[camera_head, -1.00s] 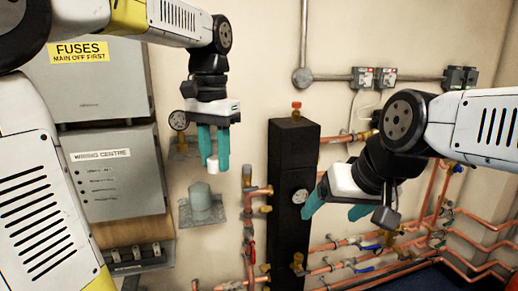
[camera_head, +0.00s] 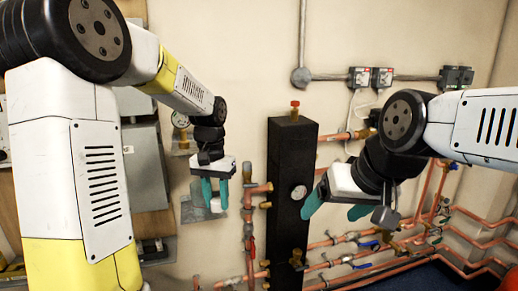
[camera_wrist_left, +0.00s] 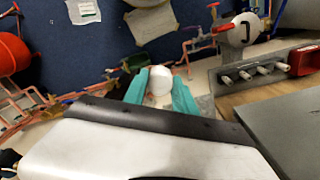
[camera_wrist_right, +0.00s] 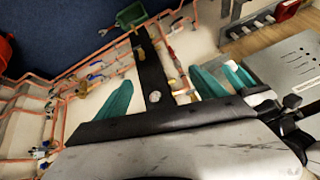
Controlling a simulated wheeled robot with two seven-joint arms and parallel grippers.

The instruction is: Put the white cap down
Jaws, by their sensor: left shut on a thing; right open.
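The small white cap (camera_head: 215,205) is held between the teal fingers of my left gripper (camera_head: 214,197). In the left wrist view the cap (camera_wrist_left: 160,80) shows as a rounded white end between the fingertips (camera_wrist_left: 161,88). In the head view the gripper points down in front of a grey plate (camera_head: 187,212) on the wall, and it hides most of the grey fitting there. My right gripper (camera_head: 336,208) is open and empty, to the right of the black column. Its parted teal fingers also show in the right wrist view (camera_wrist_right: 160,92).
A tall black column (camera_head: 292,165) with a gauge and red-topped valve stands between the grippers. Copper pipes (camera_head: 340,240) with valves run along the wall at the lower right. Grey cabinets (camera_head: 145,165) are behind my left arm.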

